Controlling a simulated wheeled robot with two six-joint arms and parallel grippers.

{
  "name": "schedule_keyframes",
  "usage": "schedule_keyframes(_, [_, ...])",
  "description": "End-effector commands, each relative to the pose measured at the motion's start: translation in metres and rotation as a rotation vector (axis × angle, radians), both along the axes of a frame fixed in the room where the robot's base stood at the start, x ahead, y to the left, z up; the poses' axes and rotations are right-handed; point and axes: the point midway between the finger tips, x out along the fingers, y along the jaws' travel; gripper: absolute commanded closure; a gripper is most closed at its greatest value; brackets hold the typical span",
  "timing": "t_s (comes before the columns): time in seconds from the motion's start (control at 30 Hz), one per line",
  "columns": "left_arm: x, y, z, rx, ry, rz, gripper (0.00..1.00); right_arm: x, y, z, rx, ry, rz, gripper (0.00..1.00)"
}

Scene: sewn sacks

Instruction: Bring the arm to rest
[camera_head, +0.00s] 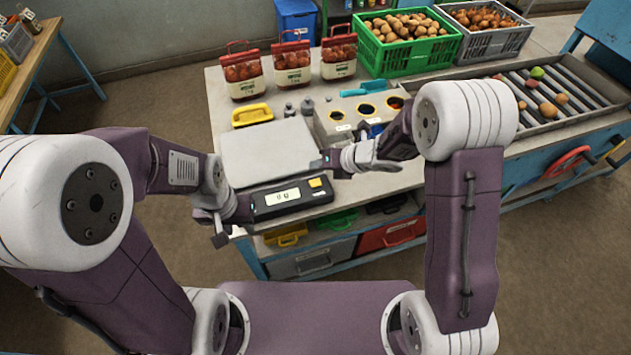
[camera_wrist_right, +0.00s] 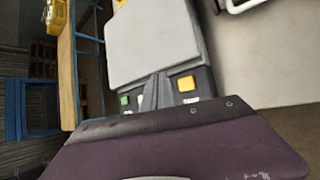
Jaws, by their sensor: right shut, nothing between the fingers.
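My right arm reaches in from the right over the table. My right gripper (camera_head: 318,163) points left above the front part of the scale (camera_head: 262,150), shut and empty. In the right wrist view its closed dark fingers (camera_wrist_right: 158,90) show against the scale's display edge, beside the yellow button. My left gripper (camera_head: 220,236) hangs at the left front corner of the table, beside the scale's display; I cannot tell whether its jaws are open or shut. The scale's plate is bare.
Several filled red-topped sacks (camera_head: 290,66) stand at the table's back. A green crate (camera_head: 408,55) of potatoes, a grey crate (camera_head: 485,42) and a roller conveyor (camera_head: 585,97) lie to the right. A box with round holes (camera_head: 338,122) stands behind my right gripper. Drawers sit below the tabletop.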

Motion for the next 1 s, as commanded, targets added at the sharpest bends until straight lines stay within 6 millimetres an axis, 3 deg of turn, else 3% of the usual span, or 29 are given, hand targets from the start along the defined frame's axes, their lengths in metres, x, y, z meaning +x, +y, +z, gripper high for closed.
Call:
schedule_keyframes(0.3, [0.000,0.000,-0.001,0.000,0.000,0.000,0.64,0.002,-0.002,0.001,0.000,-0.004,-0.005,1.00])
schedule_keyframes(0.37, [0.000,0.000,-0.003,0.000,0.000,0.000,0.64,0.007,-0.004,0.012,0.004,-0.033,-0.012,1.00])
schedule_keyframes(0.47, [0.000,0.000,-0.008,0.000,0.000,0.000,0.64,0.018,-0.019,0.052,0.029,-0.106,-0.093,1.00])
schedule_keyframes(0.5, [0.000,0.000,-0.010,0.000,0.000,0.000,0.64,0.022,-0.038,0.066,0.048,-0.103,-0.224,1.00])
schedule_keyframes(0.57, [0.000,0.000,-0.012,0.000,0.000,0.000,0.64,0.021,-0.077,0.076,0.126,-0.005,-0.538,1.00])
schedule_keyframes(0.67, [0.000,0.000,-0.015,0.000,0.000,0.000,0.64,-0.009,-0.137,0.067,0.330,0.248,-1.123,1.00])
schedule_keyframes(0.73, [0.000,0.000,-0.015,0.000,0.000,0.000,0.64,-0.047,-0.166,0.051,0.500,0.449,-1.539,1.00])
schedule_keyframes(0.8, [0.000,0.000,-0.015,0.000,0.000,0.000,0.64,-0.092,-0.179,0.032,0.663,0.651,-1.944,1.00])
schedule_keyframes(0.9, [0.000,0.000,-0.015,0.000,0.000,0.000,0.64,-0.152,-0.178,0.008,0.822,0.886,-2.457,1.00])
schedule_keyframes(1.0, [0.000,0.000,-0.015,0.000,0.000,0.000,0.64,-0.185,-0.171,-0.001,0.915,0.991,-2.795,1.00])
